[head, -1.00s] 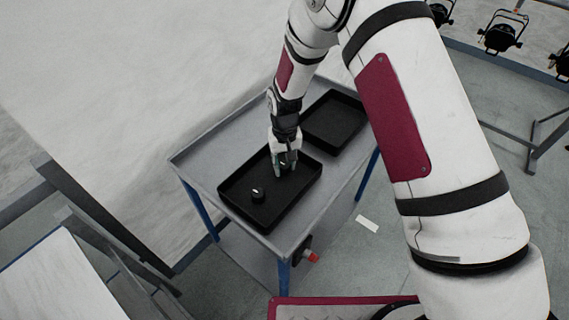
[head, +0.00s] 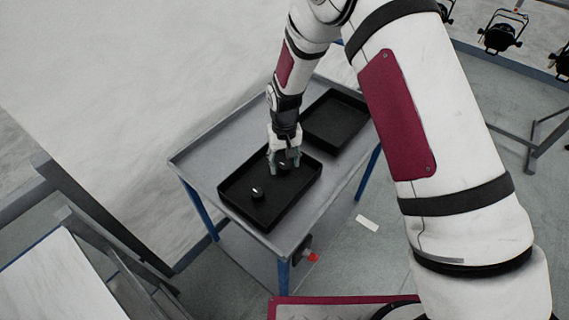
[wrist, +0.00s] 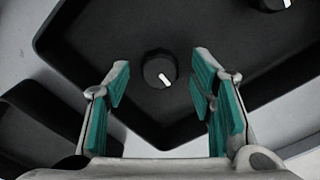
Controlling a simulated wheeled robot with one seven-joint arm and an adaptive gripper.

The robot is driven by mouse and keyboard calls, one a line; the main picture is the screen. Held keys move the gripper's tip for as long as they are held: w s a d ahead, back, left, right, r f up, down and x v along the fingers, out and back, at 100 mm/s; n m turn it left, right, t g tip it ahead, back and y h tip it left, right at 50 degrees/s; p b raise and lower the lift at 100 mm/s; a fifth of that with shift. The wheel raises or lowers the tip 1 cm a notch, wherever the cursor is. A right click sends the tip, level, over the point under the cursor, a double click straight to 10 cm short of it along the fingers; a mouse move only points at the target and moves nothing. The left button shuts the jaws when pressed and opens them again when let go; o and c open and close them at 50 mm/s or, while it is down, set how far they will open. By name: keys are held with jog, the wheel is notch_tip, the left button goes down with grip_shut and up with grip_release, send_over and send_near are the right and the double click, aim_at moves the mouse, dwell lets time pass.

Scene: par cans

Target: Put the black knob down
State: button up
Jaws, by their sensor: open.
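A black knob (wrist: 158,70) with a white pointer mark sits on the floor of the near black tray (wrist: 85,45), between my spread fingers and apart from both. My gripper (wrist: 160,88) is open, its green-padded fingers either side of the knob. In the head view my gripper (head: 285,165) reaches down into the back part of the near tray (head: 266,228), and the knob (head: 283,164) shows only partly between the fingers. A second black knob (head: 257,193) stands in the same tray, nearer its front left; in the wrist view it (wrist: 271,4) is cut by the top edge.
The tray stands on a grey trolley (head: 195,160) with blue legs. A second black tray (head: 335,120), apparently empty, lies behind it to the right. The near tray's rim surrounds my fingers. Black par cans (head: 500,37) hang at the far upper right.

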notch_tip(320, 180, up, 11)
jog(key=b, duration=0.1)
notch_tip(320, 180, up, 11)
jog(key=t, duration=0.1)
send_over(285, 166)
jog(key=s+d, duration=0.2)
jog(key=d, duration=0.3)
jog(key=s+d+r+m+t, duration=0.1)
jog(key=s+d+r, duration=0.45)
jog(key=r, duration=0.25)
jog(key=s+d+r+m+t, duration=0.1)
jog(key=s+d+r, duration=0.2)
jog(key=s, duration=0.6)
jog(key=s+d+r+t, duration=0.2)
jog(key=s+d+r, duration=0.2)
jog(key=s, duration=0.5)
jog(key=shift+d+r+m, duration=0.2)
jog(key=shift+d+m, duration=0.2)
jog(key=shift+d, duration=0.7)
